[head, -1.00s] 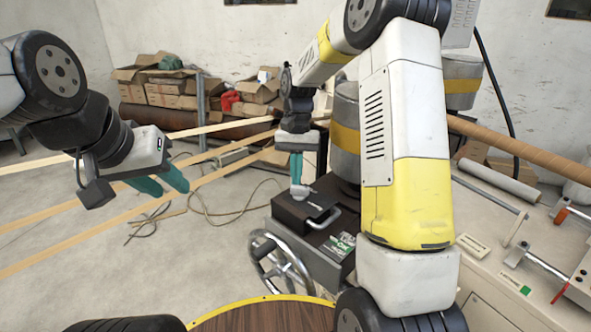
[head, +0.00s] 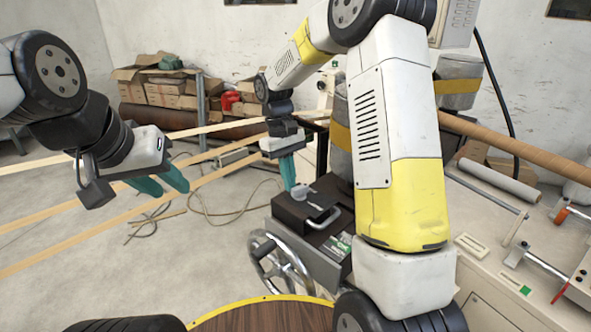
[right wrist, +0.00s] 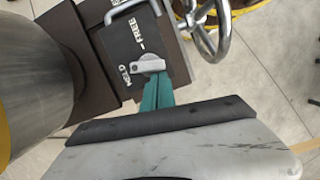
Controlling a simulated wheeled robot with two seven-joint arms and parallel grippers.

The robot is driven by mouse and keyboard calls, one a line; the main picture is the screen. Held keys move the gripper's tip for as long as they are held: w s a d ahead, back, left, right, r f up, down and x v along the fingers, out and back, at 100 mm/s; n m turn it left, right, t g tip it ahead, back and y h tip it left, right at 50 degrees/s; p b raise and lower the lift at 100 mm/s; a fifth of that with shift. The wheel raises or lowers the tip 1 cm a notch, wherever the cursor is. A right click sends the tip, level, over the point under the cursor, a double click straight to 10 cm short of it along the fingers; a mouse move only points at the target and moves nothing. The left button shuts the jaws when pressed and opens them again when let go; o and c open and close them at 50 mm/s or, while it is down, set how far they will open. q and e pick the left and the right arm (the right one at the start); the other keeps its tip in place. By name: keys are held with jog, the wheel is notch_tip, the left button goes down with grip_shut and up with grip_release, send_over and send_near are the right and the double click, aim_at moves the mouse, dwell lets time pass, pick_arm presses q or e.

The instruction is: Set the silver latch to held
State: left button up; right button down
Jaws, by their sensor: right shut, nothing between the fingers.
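The silver latch (right wrist: 149,65) is a short bar with a round pivot on top of a dark brown box. In the right wrist view its bar points left, with its end close to the HELD lettering (right wrist: 126,77) and further from the FREE lettering (right wrist: 138,36). The latch also shows small in the head view (head: 302,191). My right gripper (right wrist: 160,78) is shut and empty, its green fingertips right beside the latch; whether they touch it I cannot tell. In the head view my right gripper (head: 290,186) is upright at the box's left edge. My left gripper (head: 165,185) is open and empty, far left.
The box (head: 290,212) carries a metal loop handle (head: 325,218) beside the latch and a spoked handwheel (head: 280,260) on its side. A grey cylinder (right wrist: 32,75) stands close by. A bench (head: 490,235) with clamps is at right. Open floor lies left.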

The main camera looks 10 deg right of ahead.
jog(key=shift+d, duration=0.1)
jog(key=shift+s+d, duration=0.4)
jog(key=shift+d, duration=0.35)
jog(key=v, duration=0.8)
jog(key=shift+a, duration=0.4)
jog(key=s+d+r+m+t+y, duration=0.1)
jog(key=s+r+t, duration=0.3)
jog(key=s, duration=0.6)
jog(key=s+d+r+m+t+y, duration=0.2)
jog(key=s+d+r+m+t, duration=0.1)
jog(key=s, duration=0.8)
jog(key=shift+s+d+r+m+t+y, duration=0.3)
jog(key=shift+s+d+r+m+t, duration=0.15)
jog(key=shift+d+t, duration=0.3)
jog(key=shift+w+a, duration=0.1)
